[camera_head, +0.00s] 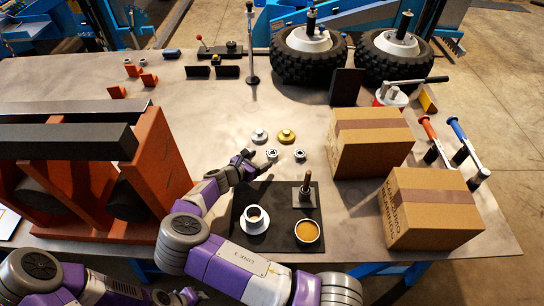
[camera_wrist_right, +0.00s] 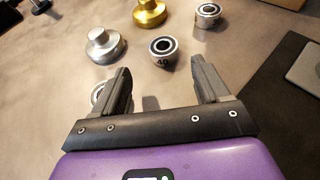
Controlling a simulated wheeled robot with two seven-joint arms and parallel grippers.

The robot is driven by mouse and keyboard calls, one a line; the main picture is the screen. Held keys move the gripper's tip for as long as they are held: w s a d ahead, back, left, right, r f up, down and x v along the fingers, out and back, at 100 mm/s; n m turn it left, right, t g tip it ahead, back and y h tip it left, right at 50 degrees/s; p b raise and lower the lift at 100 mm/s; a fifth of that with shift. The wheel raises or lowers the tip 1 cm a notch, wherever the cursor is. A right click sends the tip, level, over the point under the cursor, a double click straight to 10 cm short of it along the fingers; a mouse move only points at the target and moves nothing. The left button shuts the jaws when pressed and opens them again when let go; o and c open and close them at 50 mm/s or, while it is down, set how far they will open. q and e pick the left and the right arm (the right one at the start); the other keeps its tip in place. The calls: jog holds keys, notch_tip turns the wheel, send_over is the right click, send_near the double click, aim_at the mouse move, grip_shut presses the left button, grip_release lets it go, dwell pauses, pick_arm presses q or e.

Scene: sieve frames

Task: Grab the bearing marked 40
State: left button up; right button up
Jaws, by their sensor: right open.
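The bearing marked 40 (camera_wrist_right: 163,52) is a small steel ring with a dark centre, standing on the table just beyond my right fingertips. In the head view the same bearing (camera_head: 271,154) lies right at the front of that gripper. My right gripper (camera_head: 257,160) is open and empty; in the wrist view its two fingers (camera_wrist_right: 162,76) point toward the bearing, with a gap between them and it. Another bearing (camera_wrist_right: 209,13) sits farther to the right. A third (camera_wrist_right: 98,92) is partly hidden by the left finger. My left gripper (camera_head: 180,297) shows only partly at the bottom edge.
A silver knob (camera_wrist_right: 104,45) and a gold knob (camera_wrist_right: 148,12) stand close behind the bearing. A dark mat (camera_head: 276,241) with a cup and a bowl lies in front. Cardboard boxes (camera_head: 372,140) stand to the right, an orange frame (camera_head: 165,160) to the left.

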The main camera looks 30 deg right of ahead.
aim_at(271, 154)
jog(key=b+x, duration=0.1)
jog(key=x, duration=0.5)
jog(key=shift+s+d, duration=0.15)
jog(key=shift+d, duration=0.2)
jog(key=shift+r, duration=0.1)
jog(key=shift+c, duration=0.4)
jog(key=c, duration=1.2)
jog(key=shift+o, duration=0.2)
notch_tip(271, 154, up, 10)
jog(key=p, duration=0.2)
